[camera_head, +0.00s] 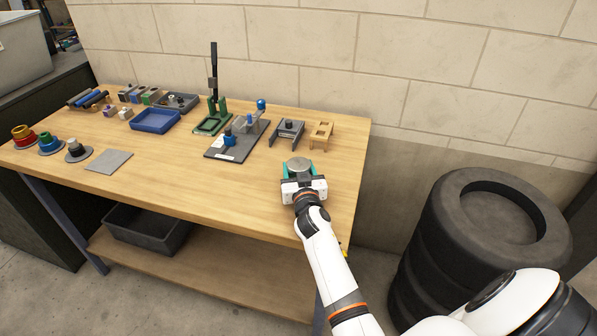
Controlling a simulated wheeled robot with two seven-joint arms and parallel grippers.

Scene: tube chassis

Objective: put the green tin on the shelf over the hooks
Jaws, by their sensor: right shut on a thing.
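My right gripper (300,178) is over the right part of the wooden table, its arm coming in from the bottom right. It is shut on a round thing with a grey top and teal-green at its sides, which I take for the green tin (299,164). The gripper body hides its near side. I cannot tell whether the tin touches the table. No shelf with hooks shows in this view. My left gripper is not in view.
The wooden table (210,190) holds a lever press (214,105), a dark plate with fixtures (228,152), a blue tray (155,121) and several flanged parts at the left. Its front middle is clear. Black tyres (450,250) stand right of it. A grey bin (150,228) sits underneath.

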